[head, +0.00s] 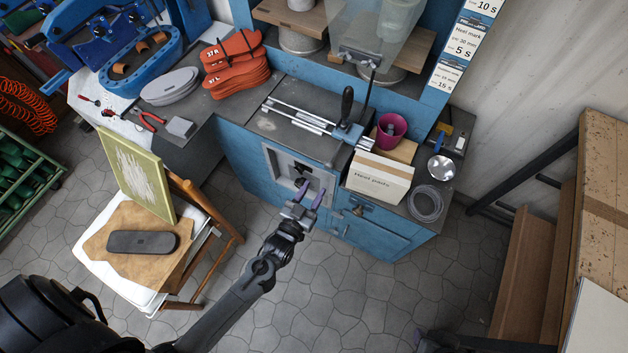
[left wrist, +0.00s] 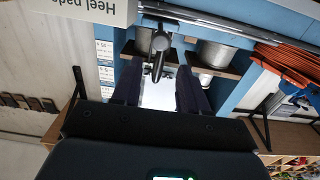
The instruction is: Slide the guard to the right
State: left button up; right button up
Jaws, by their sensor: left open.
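The clear guard (head: 378,32) stands upright in front of the blue machine's shelf in the head view. A black rod joins its lower edge to a blue carriage (head: 350,131), which sits near the right end of two silver rails (head: 300,118). A black handle (head: 347,103) stands up from the carriage. My left gripper (head: 307,193) is open and empty, in front of the blue cabinet and below the rails, apart from the handle. In the left wrist view its two dark fingers (left wrist: 158,92) are spread, with the dark handle (left wrist: 158,52) seen beyond them.
A "Heel pads" box (head: 378,178) and a magenta cup (head: 391,128) stand just right of the carriage. Orange soles (head: 236,62) lie left of the rails. A chair with a yellow-framed board (head: 138,172) is at left. A dark part at the lower right edge may be my right arm.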

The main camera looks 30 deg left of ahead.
pick_arm(q)
jog(key=shift+f+n, duration=0.1)
jog(key=shift+n, duration=0.6)
jog(key=c, duration=0.5)
jog(key=shift+d+f+n, duration=0.1)
jog(key=shift+d+n, duration=0.2)
jog(key=shift+n, duration=0.5)
jog(key=shift+c, duration=1.2)
jog(key=shift+d+f+n+h, duration=0.1)
jog(key=shift+d+n+h, duration=0.35)
jog(key=shift+n, duration=0.35)
grip_shut()
jog(key=w+a+r+n+h, duration=0.5)
jog(key=w+a+r+n, duration=0.45)
jog(key=a+r, duration=0.4)
jog(key=d+x, duration=0.2)
jog(key=x, duration=1)
jog(key=shift+d+f+g, duration=0.3)
jog(key=shift+d+f, duration=0.15)
jog(key=shift+f, duration=0.25)
